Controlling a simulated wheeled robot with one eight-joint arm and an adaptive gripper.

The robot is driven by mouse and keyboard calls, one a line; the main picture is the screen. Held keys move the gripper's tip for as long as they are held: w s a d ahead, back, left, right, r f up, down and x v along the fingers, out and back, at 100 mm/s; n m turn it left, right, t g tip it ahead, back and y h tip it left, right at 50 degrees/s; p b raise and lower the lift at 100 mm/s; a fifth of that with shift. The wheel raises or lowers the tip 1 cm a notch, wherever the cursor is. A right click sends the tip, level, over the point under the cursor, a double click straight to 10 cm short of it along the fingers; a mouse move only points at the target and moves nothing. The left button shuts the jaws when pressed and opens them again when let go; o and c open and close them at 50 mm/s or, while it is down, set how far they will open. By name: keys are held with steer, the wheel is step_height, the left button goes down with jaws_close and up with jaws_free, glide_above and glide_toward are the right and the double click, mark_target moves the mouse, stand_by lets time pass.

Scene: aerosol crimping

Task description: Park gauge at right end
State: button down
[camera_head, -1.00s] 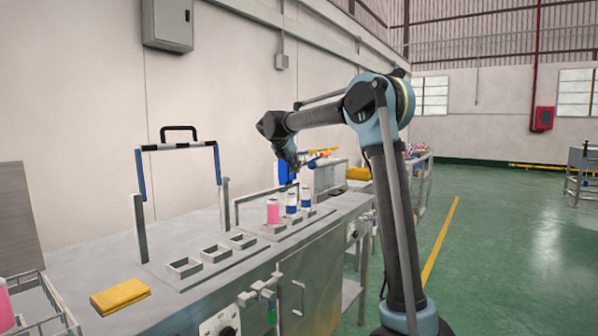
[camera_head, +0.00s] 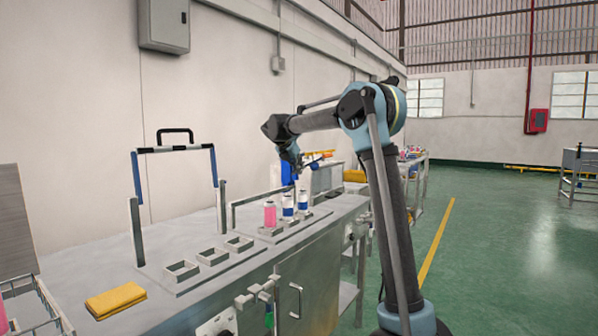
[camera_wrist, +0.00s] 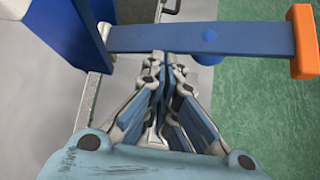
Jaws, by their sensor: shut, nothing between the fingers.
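A blue bar with an orange end block (camera_wrist: 306,42), which looks like the gauge (camera_wrist: 235,40), runs across the upper part of the wrist view. Its left end meets a blue upright plate (camera_wrist: 68,32). In the head view the blue upright (camera_head: 288,172) stands at the far end of the bench. My gripper (camera_wrist: 164,56) is shut and empty, its fingertips at the near edge of the bar. Contact cannot be told. In the head view my gripper (camera_head: 297,166) is small and partly merges with the blue parts behind it.
Empty square holders (camera_head: 212,256), a tall frame (camera_head: 137,225) and a yellow cloth (camera_head: 116,300) are farther left on the steel bench (camera_head: 90,255). Green floor (camera_head: 480,250) is open at right.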

steer(key=s+a+f+v, duration=0.1)
steer(key=s+f+v, duration=0.1)
steer(key=v, duration=1.1)
steer(key=s+d+f+m+g, duration=0.1)
steer(key=s+d+f+m, duration=0.4)
steer(key=s+d, duration=0.35)
steer(key=s+d+f+m+g+y, duration=0.1)
steer(key=s+d+f+m+g, duration=0.1)
steer(key=s+d+f+m, duration=0.45)
steer(key=s+d+f+m+g, duration=0.1)
steer(key=s+d+f+m, duration=0.25)
steer(key=s+d, duration=0.6)
steer(key=s+d+f+m+y, duration=0.1)
steer(key=s+d+f+m, duration=0.2)
steer(key=s+f+m, duration=0.4)
steer(key=s+d+f+m+g+y, duration=0.1)
steer(key=s+d+f+m, duration=0.3)
steer(key=s+f, duration=1.2)
steer(key=f+m+y, duration=0.1)
steer(key=m, duration=0.2)
steer(key=shift+s+g+y, duration=0.2)
steer(key=shift+g+y, duration=0.1)
steer(key=shift+d, duration=0.1)
